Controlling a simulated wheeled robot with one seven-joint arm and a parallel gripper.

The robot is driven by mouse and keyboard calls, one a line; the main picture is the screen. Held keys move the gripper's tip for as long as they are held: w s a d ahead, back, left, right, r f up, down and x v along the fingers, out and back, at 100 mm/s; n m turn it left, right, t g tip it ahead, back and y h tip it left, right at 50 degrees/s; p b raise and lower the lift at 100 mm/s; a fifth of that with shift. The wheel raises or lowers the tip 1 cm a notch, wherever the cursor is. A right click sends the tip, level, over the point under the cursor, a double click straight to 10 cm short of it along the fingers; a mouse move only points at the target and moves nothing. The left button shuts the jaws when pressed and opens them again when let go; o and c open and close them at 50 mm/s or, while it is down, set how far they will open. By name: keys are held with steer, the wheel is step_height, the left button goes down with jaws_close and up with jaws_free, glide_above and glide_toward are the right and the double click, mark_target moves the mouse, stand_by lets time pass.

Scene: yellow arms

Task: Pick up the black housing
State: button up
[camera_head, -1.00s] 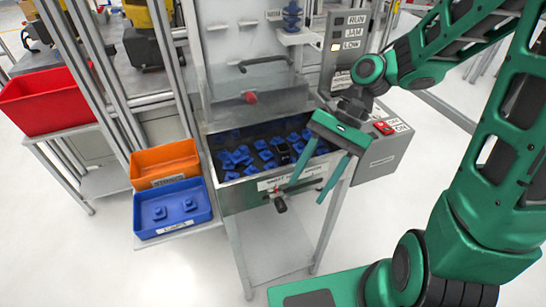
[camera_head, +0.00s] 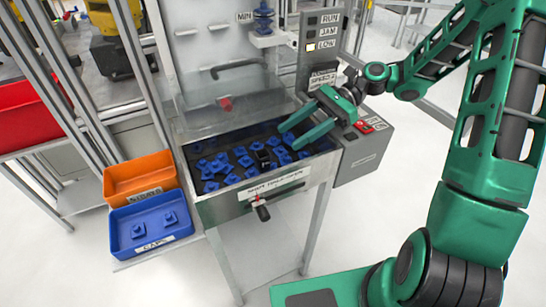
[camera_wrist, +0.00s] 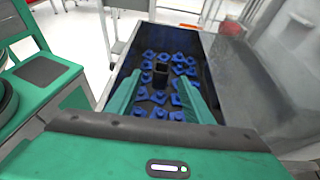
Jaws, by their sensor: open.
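The black housing (camera_head: 263,158) sits among several blue parts in the open bin (camera_head: 228,205) of the grey machine. In the wrist view the black housing (camera_wrist: 161,72) stands out as a dark square piece, beyond my fingertips and roughly between them. My green gripper (camera_head: 290,139) is open and empty over the right part of the bin. In the wrist view my gripper (camera_wrist: 159,84) shows both fingers reaching into the bin area. Whether the fingers are below the bin's rim I cannot tell.
Blue parts (camera_head: 210,170) surround the housing. A clear raised cover (camera_head: 215,75) stands behind the bin. A switch box (camera_head: 365,145) adjoins on the right. An orange tray (camera_head: 138,172) and a blue tray (camera_head: 125,240) with two blue parts are at left.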

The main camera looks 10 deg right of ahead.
mark_target(263, 154)
steer(key=shift+w+a+f, duration=0.1)
steer(key=shift+a+f, duration=0.1)
steer(key=x, duration=0.9)
steer(key=shift+a+f, duration=0.25)
steer(key=shift+a, duration=0.1)
steer(key=c, duration=1)
